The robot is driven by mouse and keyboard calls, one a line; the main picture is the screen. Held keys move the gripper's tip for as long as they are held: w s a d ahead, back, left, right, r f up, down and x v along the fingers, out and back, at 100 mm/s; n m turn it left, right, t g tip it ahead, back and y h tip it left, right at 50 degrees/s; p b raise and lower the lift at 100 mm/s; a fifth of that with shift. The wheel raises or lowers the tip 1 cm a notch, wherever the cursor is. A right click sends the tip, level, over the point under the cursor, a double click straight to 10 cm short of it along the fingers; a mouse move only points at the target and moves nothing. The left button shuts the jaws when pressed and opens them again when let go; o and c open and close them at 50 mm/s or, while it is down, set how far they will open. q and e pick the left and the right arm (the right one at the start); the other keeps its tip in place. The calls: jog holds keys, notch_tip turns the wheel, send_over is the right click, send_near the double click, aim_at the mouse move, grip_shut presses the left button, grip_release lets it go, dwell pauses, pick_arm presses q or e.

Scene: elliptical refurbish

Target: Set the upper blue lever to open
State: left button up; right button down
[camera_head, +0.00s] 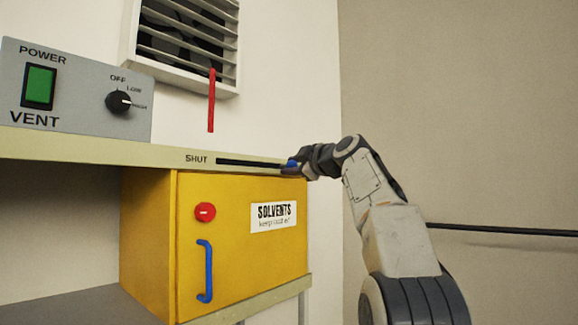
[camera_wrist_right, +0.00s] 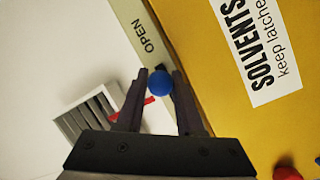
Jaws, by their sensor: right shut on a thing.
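The upper blue lever is a round blue knob (camera_head: 291,164) on the front edge of the shelf, at the right part of a dark slot (camera_head: 245,162). "SHUT" is printed left of the slot; its right end is hidden by my gripper in the head view. My right gripper (camera_head: 300,163) is shut on the knob. In the right wrist view the blue knob (camera_wrist_right: 160,82) sits between the two fingertips, close to the "OPEN" label (camera_wrist_right: 149,36). My left gripper is not in view.
A yellow solvents cabinet (camera_head: 240,245) with a red button (camera_head: 205,212) and a lower blue handle (camera_head: 205,270) is below the shelf. Above are a grey vent panel (camera_head: 80,90), a louvred vent (camera_head: 185,40) and a hanging red strip (camera_head: 211,100).

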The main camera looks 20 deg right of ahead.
jog(key=shift+d, duration=0.15)
jog(key=c, duration=0.7)
grip_release()
jog(key=shift+o, duration=0.8)
jog(key=shift+w+d, duration=0.1)
jog(key=shift+s+f, duration=0.1)
jog(key=shift+s, duration=0.15)
jog(key=s+b, duration=0.6)
jog(key=s, duration=0.4)
jog(key=shift+d, duration=0.35)
